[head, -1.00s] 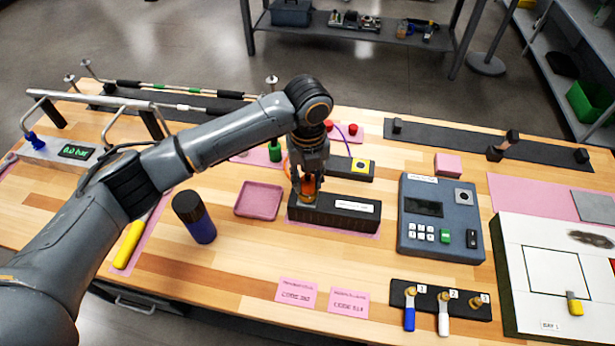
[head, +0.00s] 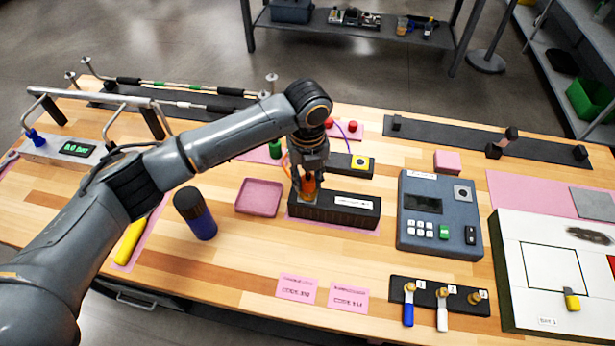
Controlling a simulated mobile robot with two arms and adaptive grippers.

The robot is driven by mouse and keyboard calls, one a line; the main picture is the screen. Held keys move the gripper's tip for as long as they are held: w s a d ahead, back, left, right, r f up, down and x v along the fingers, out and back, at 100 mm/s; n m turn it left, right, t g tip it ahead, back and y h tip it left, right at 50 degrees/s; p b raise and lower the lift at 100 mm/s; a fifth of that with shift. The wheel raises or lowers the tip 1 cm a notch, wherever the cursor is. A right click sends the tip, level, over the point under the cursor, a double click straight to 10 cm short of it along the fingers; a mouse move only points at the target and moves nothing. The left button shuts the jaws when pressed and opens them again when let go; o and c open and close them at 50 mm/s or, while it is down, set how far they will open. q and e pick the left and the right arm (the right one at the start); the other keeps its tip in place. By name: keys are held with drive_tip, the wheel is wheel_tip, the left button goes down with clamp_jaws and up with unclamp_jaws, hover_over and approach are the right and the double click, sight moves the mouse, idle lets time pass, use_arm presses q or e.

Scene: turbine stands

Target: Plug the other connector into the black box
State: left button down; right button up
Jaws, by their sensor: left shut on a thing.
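The long black box (head: 350,213) with a white label sits on a pink mat near the middle of the bench. My left gripper (head: 309,186) points down over the left end of the box and is shut on an orange connector (head: 309,184). The connector is at the box's top; the fingers partly cover it, so I cannot tell whether it is seated. An orange cable (head: 287,163) shows beside the gripper. My right gripper is out of view.
A pink tray (head: 259,198) and a dark blue bottle (head: 195,213) stand left of the box. A grey keypad unit (head: 438,215) stands to the right. Red caps (head: 352,127) and a green piece (head: 275,149) are behind.

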use_arm(q)
drive_tip(key=shift+s+a+f, duration=0.1)
drive_tip(key=shift+s+f, duration=0.1)
drive_tip(key=shift+f, duration=0.2)
drive_tip(key=shift+s+f, duration=0.1)
drive_tip(key=shift+f, duration=0.1)
drive_tip(key=c, duration=1.1)
unclamp_jaws()
drive_tip(key=shift+o, duration=0.9)
drive_tip(key=shift+w, duration=0.3)
drive_tip(key=shift+o, duration=0.9)
drive_tip(key=shift+r, duration=0.1)
drive_tip(key=shift+s+r, duration=0.1)
